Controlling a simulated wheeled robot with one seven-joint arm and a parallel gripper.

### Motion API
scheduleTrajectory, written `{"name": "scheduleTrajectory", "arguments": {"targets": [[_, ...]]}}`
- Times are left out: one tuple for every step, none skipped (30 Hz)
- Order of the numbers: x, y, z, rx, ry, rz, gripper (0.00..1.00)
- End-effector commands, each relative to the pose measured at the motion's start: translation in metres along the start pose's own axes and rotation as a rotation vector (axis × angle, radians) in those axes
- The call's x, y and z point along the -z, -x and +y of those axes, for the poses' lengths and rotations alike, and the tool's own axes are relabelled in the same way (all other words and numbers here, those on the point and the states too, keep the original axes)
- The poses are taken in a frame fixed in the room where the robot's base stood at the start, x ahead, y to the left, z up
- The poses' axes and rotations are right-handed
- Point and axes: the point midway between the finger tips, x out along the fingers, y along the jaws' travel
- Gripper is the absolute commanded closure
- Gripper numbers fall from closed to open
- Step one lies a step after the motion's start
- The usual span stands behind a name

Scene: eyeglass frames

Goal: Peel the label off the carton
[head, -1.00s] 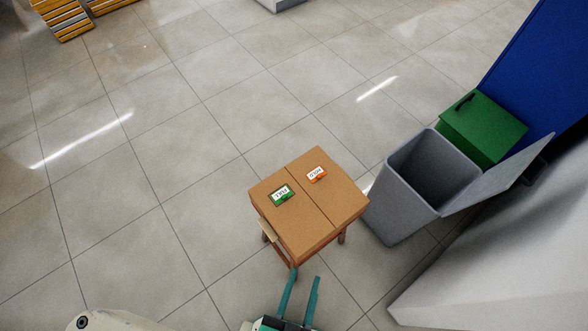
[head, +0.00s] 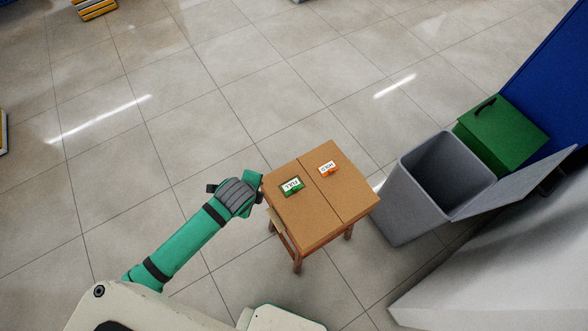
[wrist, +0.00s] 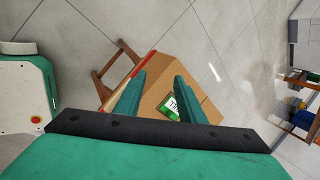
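The brown carton (head: 335,208) sits on a small wooden stool. Two labels lie on its top: a green-edged one (head: 291,186) on the left panel and an orange-edged one (head: 328,169) on the far right panel. My gripper is at the carton's left side in the head view, its fingers mostly hidden behind my wrist. In the wrist view my gripper (wrist: 158,98) has its two fingers apart with nothing held between them. The carton also fills the wrist view's middle (wrist: 160,78).
The wooden stool (head: 297,262) stands under the carton. A grey open bin (head: 408,205) with its lid folded out stands to the right, with a green box (head: 503,133) behind it. A blue panel and pale wall close off the right.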

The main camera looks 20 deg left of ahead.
Motion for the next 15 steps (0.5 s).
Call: {"name": "scheduleTrajectory", "arguments": {"targets": [[0.006, -0.002, -0.018, -0.027, -0.06, 0.004, 0.64], [0.009, -0.002, -0.027, -0.047, -0.095, 0.006, 0.64], [0.013, -0.001, -0.037, -0.075, -0.141, 0.01, 0.64], [0.017, 0.0, -0.045, -0.095, -0.175, 0.015, 0.64], [0.022, 0.001, -0.052, -0.117, -0.21, 0.023, 0.64], [0.028, 0.003, -0.061, -0.145, -0.258, 0.035, 0.64], [0.034, 0.004, -0.067, -0.167, -0.293, 0.046, 0.64], [0.039, 0.006, -0.072, -0.188, -0.328, 0.058, 0.64], [0.046, 0.009, -0.079, -0.215, -0.372, 0.075, 0.64], [0.053, 0.012, -0.083, -0.235, -0.405, 0.091, 0.64], [0.059, 0.014, -0.087, -0.255, -0.437, 0.105, 0.64], [0.066, 0.017, -0.091, -0.279, -0.477, 0.126, 0.64], [0.071, 0.02, -0.094, -0.295, -0.505, 0.141, 0.64], [0.076, 0.022, -0.096, -0.31, -0.532, 0.156, 0.64], [0.082, 0.025, -0.098, -0.328, -0.564, 0.174, 0.64]]}}
